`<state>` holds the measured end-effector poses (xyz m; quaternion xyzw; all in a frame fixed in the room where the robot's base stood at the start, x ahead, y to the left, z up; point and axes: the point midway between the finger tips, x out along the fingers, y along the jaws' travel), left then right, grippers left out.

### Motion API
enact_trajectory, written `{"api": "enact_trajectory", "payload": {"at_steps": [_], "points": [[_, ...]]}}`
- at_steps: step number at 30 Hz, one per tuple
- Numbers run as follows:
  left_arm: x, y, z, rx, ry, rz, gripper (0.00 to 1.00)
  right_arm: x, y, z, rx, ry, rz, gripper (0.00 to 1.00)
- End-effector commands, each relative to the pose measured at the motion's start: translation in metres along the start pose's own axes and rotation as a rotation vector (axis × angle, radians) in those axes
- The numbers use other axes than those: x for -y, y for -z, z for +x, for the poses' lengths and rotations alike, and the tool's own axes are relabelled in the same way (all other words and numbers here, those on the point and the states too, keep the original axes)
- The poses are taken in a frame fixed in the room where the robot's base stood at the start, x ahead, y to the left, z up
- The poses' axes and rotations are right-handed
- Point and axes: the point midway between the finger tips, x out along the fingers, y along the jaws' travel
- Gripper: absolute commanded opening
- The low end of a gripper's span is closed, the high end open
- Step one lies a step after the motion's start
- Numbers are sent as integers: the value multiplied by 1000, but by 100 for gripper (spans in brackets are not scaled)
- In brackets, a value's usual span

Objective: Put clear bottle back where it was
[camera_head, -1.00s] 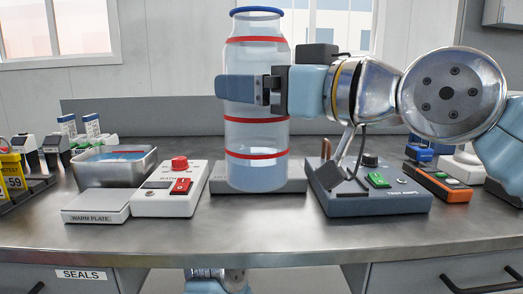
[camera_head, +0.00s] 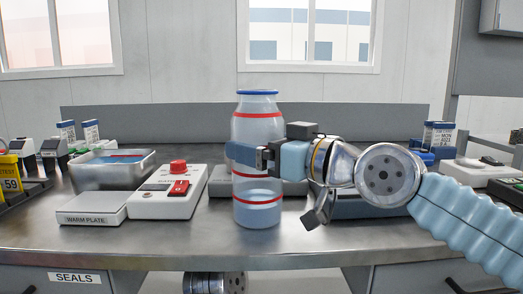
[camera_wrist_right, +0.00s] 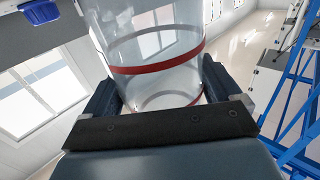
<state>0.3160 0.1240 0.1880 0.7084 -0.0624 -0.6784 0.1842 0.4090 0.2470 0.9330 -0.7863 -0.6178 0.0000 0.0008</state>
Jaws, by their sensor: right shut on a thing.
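The clear bottle (camera_head: 258,128) has a blue rim, red bands and some pale liquid in its lower part. It is upright in the head view, in front of a low grey plate (camera_head: 219,182). My right gripper (camera_head: 249,154) is shut around its middle, coming from the right. In the right wrist view the bottle (camera_wrist_right: 150,40) stands between the two dark fingers (camera_wrist_right: 160,92). Its base shows below the plate in the picture; I cannot tell whether it touches the bench. My left gripper is not in view.
A white control box (camera_head: 165,203) with a red switch and a warm plate (camera_head: 92,208) are left of the bottle. A metal tray (camera_head: 112,171) is behind them. A dark test box (camera_head: 362,207) sits behind my right wrist. Bare bench top (camera_head: 140,238) lies along the front.

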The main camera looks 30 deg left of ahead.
Motion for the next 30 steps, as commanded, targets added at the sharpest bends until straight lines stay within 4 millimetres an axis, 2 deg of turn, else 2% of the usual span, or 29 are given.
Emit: {"api": "enact_trajectory", "payload": {"at_steps": [7, 8, 9, 19, 23, 30], "points": [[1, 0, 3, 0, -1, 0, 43, 0, -2, 0, -2, 0, 0, 33], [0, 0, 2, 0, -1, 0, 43, 0, -1, 0, 0, 0, 0, 96], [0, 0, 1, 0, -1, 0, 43, 0, -1, 0, 0, 0, 0, 100], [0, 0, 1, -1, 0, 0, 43, -1, 1, -4, 0, -2, 1, 100], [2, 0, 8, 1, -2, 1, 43, -2, -1, -27, 0, -5, 0, 100], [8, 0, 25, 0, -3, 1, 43, -3, -2, -81, -1, -6, 2, 100]]}}
